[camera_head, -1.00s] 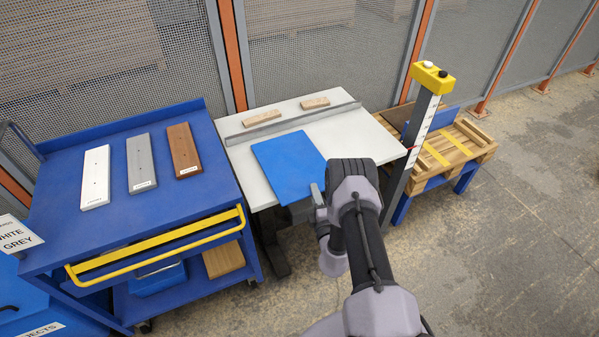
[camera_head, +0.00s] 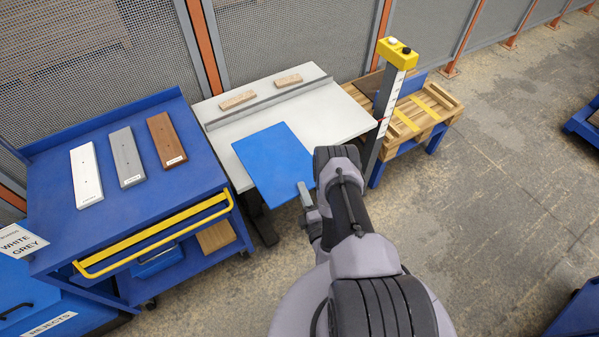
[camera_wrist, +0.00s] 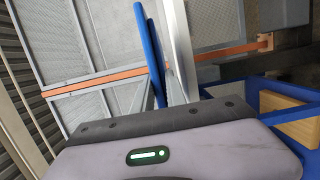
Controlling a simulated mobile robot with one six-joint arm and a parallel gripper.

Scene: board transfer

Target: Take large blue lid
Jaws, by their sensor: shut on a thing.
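The large blue lid (camera_head: 275,163) is a flat blue panel at the white table (camera_head: 345,112). Its near part sticks out past the table's front edge. My gripper (camera_head: 306,196) is shut on the lid's near edge. In the wrist view the lid (camera_wrist: 148,50) shows edge-on as a thin blue strip beside the pale table top (camera_wrist: 179,45). I cannot tell whether the lid still touches the table top.
A blue cart (camera_head: 50,180) at left carries white (camera_head: 86,175), grey (camera_head: 127,157) and brown (camera_head: 166,139) boards. Two wooden blocks (camera_head: 238,99) lie behind a metal rail (camera_head: 270,101). A post with a yellow top (camera_head: 397,53) and a pallet (camera_head: 425,115) stand right.

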